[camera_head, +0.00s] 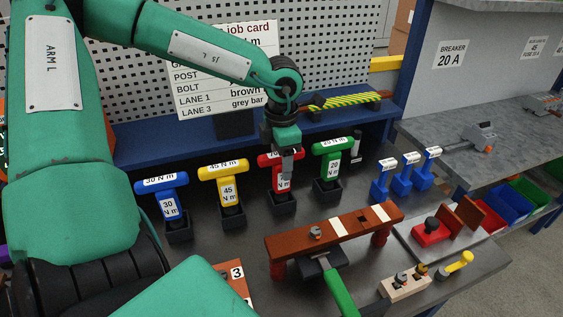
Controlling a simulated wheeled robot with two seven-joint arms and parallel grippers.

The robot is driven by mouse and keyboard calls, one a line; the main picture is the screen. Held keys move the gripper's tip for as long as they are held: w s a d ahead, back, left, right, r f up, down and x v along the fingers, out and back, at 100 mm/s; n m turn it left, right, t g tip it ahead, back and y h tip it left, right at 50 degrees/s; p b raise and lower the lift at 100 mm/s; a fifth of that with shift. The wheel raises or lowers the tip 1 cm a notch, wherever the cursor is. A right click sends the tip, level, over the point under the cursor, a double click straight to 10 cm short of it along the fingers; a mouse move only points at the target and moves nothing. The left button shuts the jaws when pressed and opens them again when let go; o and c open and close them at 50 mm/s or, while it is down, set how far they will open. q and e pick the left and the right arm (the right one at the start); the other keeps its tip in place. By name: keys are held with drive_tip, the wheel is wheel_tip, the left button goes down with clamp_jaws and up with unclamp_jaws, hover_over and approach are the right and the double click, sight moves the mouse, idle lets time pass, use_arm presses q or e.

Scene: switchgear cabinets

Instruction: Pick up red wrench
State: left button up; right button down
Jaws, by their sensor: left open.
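The red wrench (266,159) is a T-shaped tool with white labels. It stands upright in a dark holder in a row, between the yellow and green wrenches. My left gripper (287,168) points down at it from above. The gripper is open and its fingers overlap the wrench's right side in the picture. They hide part of its crossbar and stem. I cannot tell whether the fingers touch the wrench or are around it. My right gripper is not in view.
A blue wrench (161,184) and a yellow wrench (223,171) stand to the left, a green wrench (333,147) close to the right. A brown bar (290,241) on red posts stands in front. Behind are a blue shelf (160,146) and a job card (190,77).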

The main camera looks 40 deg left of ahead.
use_arm(q)
drive_tip(key=shift+f, duration=0.7)
drive_tip(key=shift+c, duration=0.3)
drive_tip(key=c, duration=1.1)
clamp_jaws()
drive_tip(key=shift+r, duration=0.2)
